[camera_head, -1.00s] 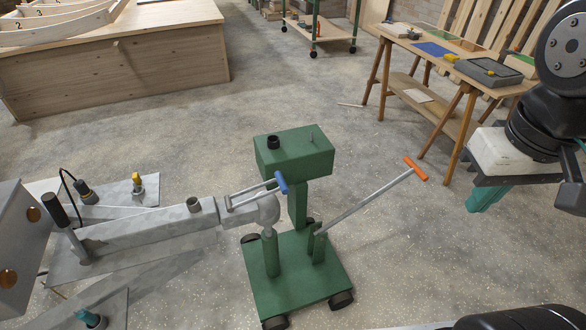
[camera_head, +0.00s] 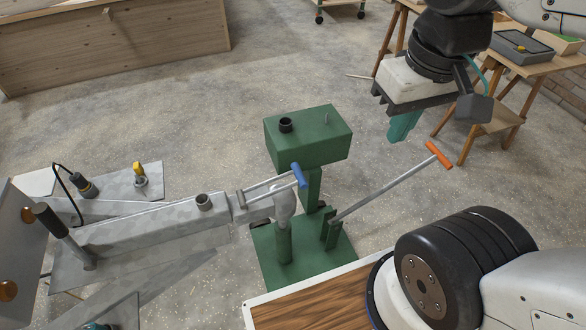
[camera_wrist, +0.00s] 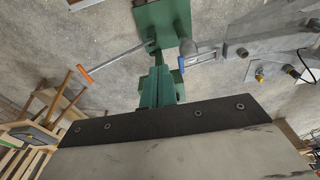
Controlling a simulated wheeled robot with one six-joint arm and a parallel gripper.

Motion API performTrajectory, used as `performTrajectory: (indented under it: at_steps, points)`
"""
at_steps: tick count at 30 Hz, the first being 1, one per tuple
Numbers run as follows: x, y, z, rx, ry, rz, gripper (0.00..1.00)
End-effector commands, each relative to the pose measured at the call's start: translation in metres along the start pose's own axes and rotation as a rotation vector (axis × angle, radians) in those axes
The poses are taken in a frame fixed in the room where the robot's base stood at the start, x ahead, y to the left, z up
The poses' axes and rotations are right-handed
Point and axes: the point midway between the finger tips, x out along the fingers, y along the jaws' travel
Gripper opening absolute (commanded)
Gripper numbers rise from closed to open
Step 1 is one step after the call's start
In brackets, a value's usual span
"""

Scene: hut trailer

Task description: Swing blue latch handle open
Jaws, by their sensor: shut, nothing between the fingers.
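The blue latch handle (camera_head: 299,175) is the blue grip at the end of a grey lever on the trailer's coupling head (camera_head: 284,203), in front of the green box. In the wrist view the blue grip (camera_wrist: 181,65) shows small, just beyond and right of my fingers. My gripper (camera_head: 402,127) has teal fingers, pointing down and shut with nothing between them. It hangs in the air to the right of the green box and well apart from the handle. In the wrist view the fingers (camera_wrist: 158,92) are close together at the centre, with green parts of the stand behind them.
A green wheeled stand (camera_head: 335,253) with a green box (camera_head: 310,137) is under the coupling. Its grey lever with an orange grip (camera_head: 439,154) rises below my gripper. The grey drawbar (camera_head: 155,225) runs left. A wooden workbench (camera_head: 490,108) is at the right.

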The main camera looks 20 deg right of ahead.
Motion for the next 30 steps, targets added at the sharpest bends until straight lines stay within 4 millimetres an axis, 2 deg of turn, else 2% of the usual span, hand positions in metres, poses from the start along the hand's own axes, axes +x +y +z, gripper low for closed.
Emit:
performTrajectory:
  at_steps: [10, 14, 16, 23, 26, 30]
  points:
    - [0.002, -0.001, -0.004, 0.016, -0.01, -0.011, 0.0]
    - [0.011, -0.006, -0.023, 0.083, -0.054, -0.057, 0.0]
    - [0.02, -0.009, -0.04, 0.147, -0.089, -0.095, 0.0]
    - [0.07, -0.012, -0.106, 0.435, -0.22, -0.236, 0.0]
    - [0.1, -0.009, -0.133, 0.575, -0.276, -0.289, 0.0]
    - [0.149, 0.001, -0.166, 0.783, -0.353, -0.349, 0.0]
